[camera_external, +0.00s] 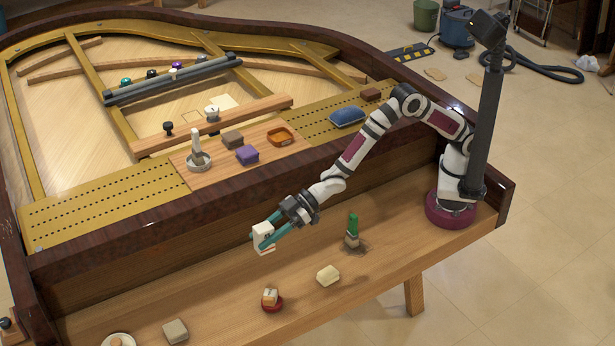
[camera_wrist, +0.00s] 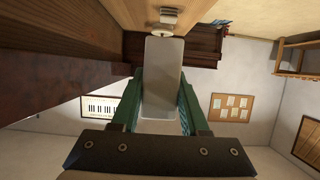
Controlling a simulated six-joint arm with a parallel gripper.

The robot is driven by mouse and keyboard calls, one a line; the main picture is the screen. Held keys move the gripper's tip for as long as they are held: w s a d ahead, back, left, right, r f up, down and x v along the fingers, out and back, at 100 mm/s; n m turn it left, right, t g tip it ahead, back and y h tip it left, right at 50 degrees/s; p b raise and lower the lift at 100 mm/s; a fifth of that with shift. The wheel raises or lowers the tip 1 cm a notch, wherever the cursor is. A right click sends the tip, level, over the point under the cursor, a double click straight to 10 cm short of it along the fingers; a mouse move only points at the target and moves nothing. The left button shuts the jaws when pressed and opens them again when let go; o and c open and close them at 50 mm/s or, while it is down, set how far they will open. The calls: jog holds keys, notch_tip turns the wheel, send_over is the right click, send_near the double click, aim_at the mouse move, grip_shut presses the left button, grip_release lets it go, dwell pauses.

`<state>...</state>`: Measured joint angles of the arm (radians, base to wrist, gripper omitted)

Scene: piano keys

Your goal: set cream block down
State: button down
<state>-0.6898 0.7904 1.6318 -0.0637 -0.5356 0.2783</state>
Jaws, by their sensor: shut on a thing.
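My gripper (camera_external: 267,233) has teal fingers and is shut on a pale cream block (camera_external: 263,240). The block is held in the air over the wooden bench (camera_external: 215,290), in front of the piano's dark side. In the wrist view the cream block (camera_wrist: 164,72) stands out long and greyish between the two fingers (camera_wrist: 160,105). Its far end hides part of what lies beyond. A second, cream-yellow block (camera_external: 328,276) lies on the bench to the lower right, apart from my gripper.
On the bench are a small block on a red dish (camera_external: 271,300), a grey-beige block (camera_external: 175,331), a white dish (camera_external: 118,341) and a green-handled brush (camera_external: 352,230). The piano's dark rim (camera_external: 180,226) rises behind. Bare bench lies between these things.

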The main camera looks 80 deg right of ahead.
jog(key=s+d+f+m+t+h, duration=0.3)
jog(key=s+d+f+m+h, duration=0.15)
jog(key=d, duration=0.45)
jog(key=f, duration=1)
jog(key=shift+w+d+f, duration=0.15)
jog(key=shift+d+f, duration=0.15)
jog(key=shift+f, duration=0.1)
jog(key=shift+c, duration=2.1)
grip_release()
